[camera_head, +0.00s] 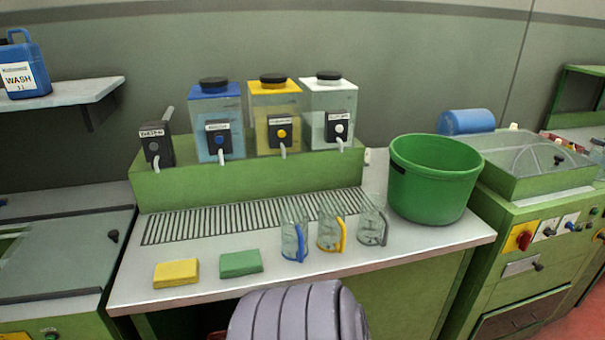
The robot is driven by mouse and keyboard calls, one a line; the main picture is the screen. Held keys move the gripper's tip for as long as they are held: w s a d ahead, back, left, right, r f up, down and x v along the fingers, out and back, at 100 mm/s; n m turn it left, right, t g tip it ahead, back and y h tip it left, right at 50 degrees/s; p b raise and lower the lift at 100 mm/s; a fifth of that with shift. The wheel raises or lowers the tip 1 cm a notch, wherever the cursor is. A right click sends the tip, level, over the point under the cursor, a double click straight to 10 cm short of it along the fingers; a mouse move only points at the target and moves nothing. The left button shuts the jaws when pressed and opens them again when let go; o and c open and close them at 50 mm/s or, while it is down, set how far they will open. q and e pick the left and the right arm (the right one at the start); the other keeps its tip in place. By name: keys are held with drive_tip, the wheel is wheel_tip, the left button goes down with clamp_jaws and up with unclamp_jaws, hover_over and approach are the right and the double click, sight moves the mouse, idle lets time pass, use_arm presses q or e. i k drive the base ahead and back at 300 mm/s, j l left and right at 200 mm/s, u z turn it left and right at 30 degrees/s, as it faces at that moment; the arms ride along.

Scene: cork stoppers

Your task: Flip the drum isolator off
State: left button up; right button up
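A red rotary switch on a yellow plate (522,238) is on the front of the green machine (490,205) at the right. It looks like an isolator, but I cannot read a label naming it or tell its setting. Another red knob (600,235) shows at the right edge, partly cut off. A control panel (44,334) at the bottom left is mostly cut off. Neither of my grippers is in view.
A bench (210,280) in the middle holds a green bucket (433,180), three jugs (330,232), a yellow sponge (176,273) and a green sponge (240,263). Dispenser tanks (275,105) stand behind. Red floor (575,320) shows at the bottom right.

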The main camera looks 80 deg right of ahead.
sight(524, 239)
drive_tip(key=z, duration=4.2)
